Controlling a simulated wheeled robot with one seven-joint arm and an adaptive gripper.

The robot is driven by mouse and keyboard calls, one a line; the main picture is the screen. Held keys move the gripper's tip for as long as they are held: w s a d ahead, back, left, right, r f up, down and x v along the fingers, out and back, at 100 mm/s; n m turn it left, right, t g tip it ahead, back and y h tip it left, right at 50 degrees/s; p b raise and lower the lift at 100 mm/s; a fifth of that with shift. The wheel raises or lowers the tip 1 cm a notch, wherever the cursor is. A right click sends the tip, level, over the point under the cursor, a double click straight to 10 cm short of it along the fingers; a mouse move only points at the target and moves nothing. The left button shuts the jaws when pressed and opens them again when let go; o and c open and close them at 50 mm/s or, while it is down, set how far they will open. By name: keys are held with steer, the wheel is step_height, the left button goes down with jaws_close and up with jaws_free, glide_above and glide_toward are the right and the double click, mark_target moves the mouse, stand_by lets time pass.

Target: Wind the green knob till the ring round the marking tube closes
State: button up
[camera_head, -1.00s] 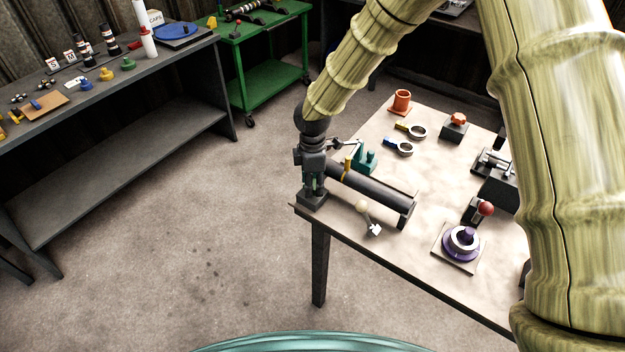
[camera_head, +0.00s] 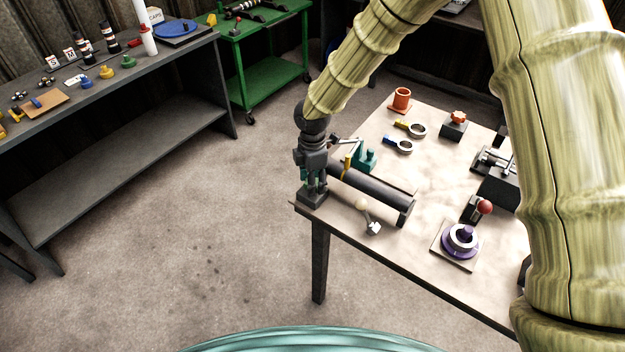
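The marking tube (camera_head: 378,193) is a dark cylinder lying at the table's near left edge, with a narrow yellow piece (camera_head: 347,168) standing at its left part. My gripper (camera_head: 315,182) points down at the tube's left end, just above a dark block (camera_head: 310,198) at the table corner. A little green shows at the gripper's lower end; it may be the green knob, mostly hidden by the fingers. Whether the fingers are closed on it is too small to tell. The ring's gap cannot be made out. A teal stand (camera_head: 365,158) is behind the tube.
A white-tipped lever (camera_head: 368,220) lies in front of the tube. A purple ringed piece (camera_head: 461,241), a red-ball lever (camera_head: 481,209), two ring-ended tools and an orange cup (camera_head: 401,99) are on the table. The floor left of the table is clear.

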steer(key=shift+o, duration=0.8)
step_height(320, 180, up, 12)
stand_by(0.5)
